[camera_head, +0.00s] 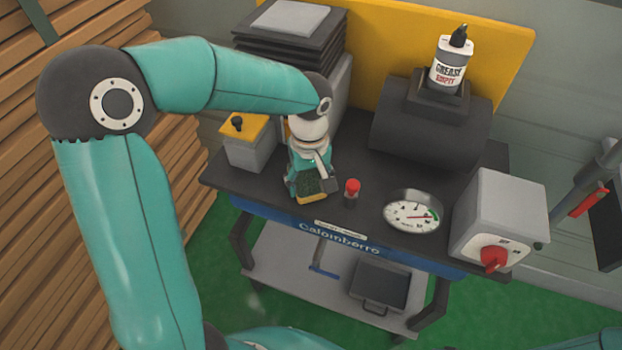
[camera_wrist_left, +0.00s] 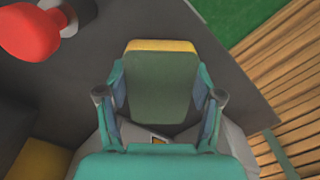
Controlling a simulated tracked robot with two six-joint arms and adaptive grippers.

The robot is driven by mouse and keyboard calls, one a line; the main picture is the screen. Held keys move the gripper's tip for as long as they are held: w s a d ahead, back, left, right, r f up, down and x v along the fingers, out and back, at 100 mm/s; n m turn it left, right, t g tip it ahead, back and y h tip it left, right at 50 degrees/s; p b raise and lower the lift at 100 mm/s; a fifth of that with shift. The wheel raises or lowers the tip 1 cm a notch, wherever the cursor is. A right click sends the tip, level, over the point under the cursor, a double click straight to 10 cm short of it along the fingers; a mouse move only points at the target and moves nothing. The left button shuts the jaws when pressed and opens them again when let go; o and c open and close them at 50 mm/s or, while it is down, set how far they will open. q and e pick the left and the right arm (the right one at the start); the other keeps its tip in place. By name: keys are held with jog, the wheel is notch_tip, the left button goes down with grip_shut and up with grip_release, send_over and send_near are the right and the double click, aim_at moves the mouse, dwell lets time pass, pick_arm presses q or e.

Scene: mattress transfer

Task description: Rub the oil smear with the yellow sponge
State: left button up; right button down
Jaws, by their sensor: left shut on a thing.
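The yellow sponge (camera_head: 312,198) has a dark green scouring side and a yellow edge. My left gripper (camera_head: 309,184) is shut on it, at the front edge of the dark tabletop (camera_head: 370,190). In the left wrist view the sponge (camera_wrist_left: 162,85) sits between the two fingers of the left gripper (camera_wrist_left: 160,96), one on each side. I cannot tell whether the sponge touches the tabletop. I cannot make out the oil smear in either view; the sponge or arm may hide it. My right gripper is not in view.
Further right are a round dial (camera_head: 412,212) and a grey box with a red knob (camera_head: 500,225). A yellow-topped box (camera_head: 248,140) stands left, and a grease bottle (camera_head: 450,65) stands on a dark block behind.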

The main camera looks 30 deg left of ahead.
pick_arm(q)
jog(key=shift+r+p, duration=1.95)
jog(key=shift+r, duration=0.95)
jog(key=shift+r+p, duration=1.15)
jog(key=shift+r, duration=0.4)
jog(key=shift+f, duration=0.1)
